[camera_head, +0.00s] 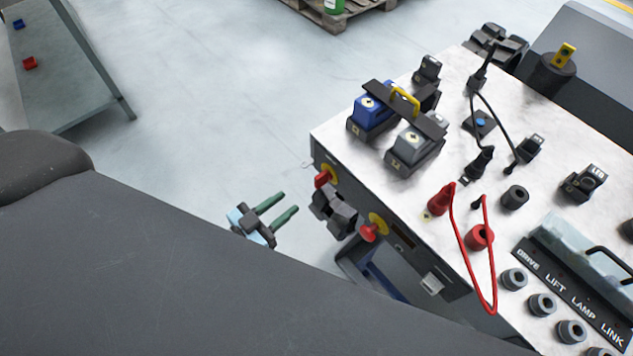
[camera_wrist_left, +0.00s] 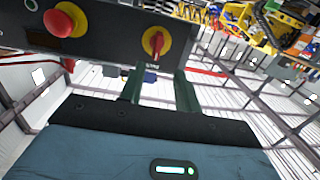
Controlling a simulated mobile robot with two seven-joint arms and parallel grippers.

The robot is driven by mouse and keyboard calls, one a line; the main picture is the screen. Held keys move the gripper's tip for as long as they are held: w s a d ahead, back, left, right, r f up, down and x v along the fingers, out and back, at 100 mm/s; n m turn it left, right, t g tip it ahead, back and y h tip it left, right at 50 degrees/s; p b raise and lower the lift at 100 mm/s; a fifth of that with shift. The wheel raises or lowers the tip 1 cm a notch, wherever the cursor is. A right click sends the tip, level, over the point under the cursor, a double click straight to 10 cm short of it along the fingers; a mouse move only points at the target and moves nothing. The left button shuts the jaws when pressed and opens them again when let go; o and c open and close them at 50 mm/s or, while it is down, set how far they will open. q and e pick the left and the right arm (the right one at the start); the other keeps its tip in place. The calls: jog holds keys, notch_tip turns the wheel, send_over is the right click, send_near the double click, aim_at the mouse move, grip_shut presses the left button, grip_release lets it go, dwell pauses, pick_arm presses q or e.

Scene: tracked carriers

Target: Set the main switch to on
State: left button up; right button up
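The main switch (camera_head: 322,178) is a red rotary handle on a yellow disc, on the dark front panel of the carrier. It also shows in the left wrist view (camera_wrist_left: 155,42), where its handle looks roughly upright; its position marks are too small to read. My left gripper (camera_head: 288,202) is open and empty, with two green fingers apart, pointing toward the panel. In the left wrist view the fingertips (camera_wrist_left: 161,72) are just below the switch, one on each side of it, and look short of the handle. My right gripper is not in view.
A red mushroom button (camera_head: 369,232) on a yellow disc and a black connector (camera_head: 335,209) stick out of the same panel. Plugs, sockets and a red cable (camera_head: 465,255) lie on the white top. Floor left of the carrier is clear; a table (camera_head: 65,75) stands far left.

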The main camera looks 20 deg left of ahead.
aim_at(315, 181)
pick_arm(q)
jog(key=shift+m+h, duration=0.4)
jog(key=shift+h, duration=0.2)
jog(key=x, duration=0.9)
jog(key=shift+w+r, duration=0.15)
jog(key=shift+c, duration=0.2)
grip_shut()
